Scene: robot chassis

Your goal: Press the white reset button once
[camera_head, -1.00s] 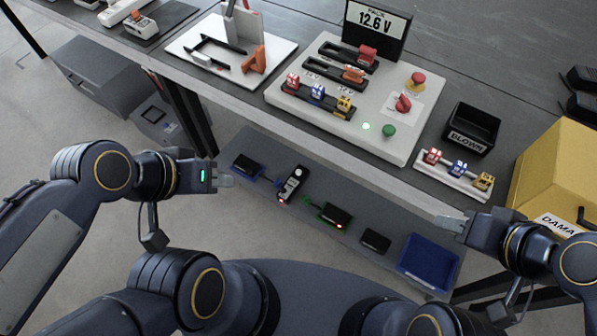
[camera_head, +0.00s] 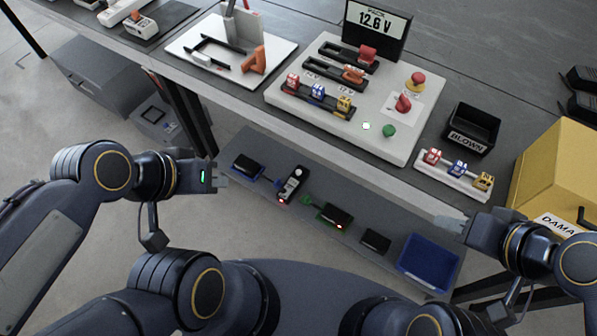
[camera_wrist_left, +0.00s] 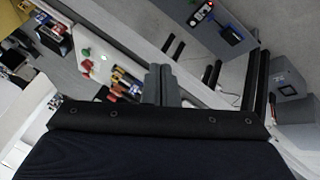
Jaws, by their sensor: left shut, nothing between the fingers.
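A white panel (camera_head: 300,100) lies on the bench with a small round pale glowing spot (camera_head: 366,126) with a green edge near its front. A green button (camera_head: 389,131) is beside that spot. I cannot pick out a separate white reset button for certain. My left gripper (camera_head: 222,173) is shut and empty, in front of the bench edge and well left of the panel. Its closed fingers also show in the left wrist view (camera_wrist_left: 161,85). My right gripper (camera_head: 452,222) is in front of the bench's right part, touching nothing; whether its fingers are open is unclear.
The panel carries a red mushroom button (camera_head: 416,79), a red switch (camera_head: 403,104), sliding levers and several coloured fuses. A display (camera_head: 375,25) reads 12.6 V. A black bin (camera_head: 470,130) marked BLOWN, a fuse rack (camera_head: 452,175) and a yellow box (camera_head: 560,170) stand at right. A lower shelf holds a blue tray (camera_head: 428,263).

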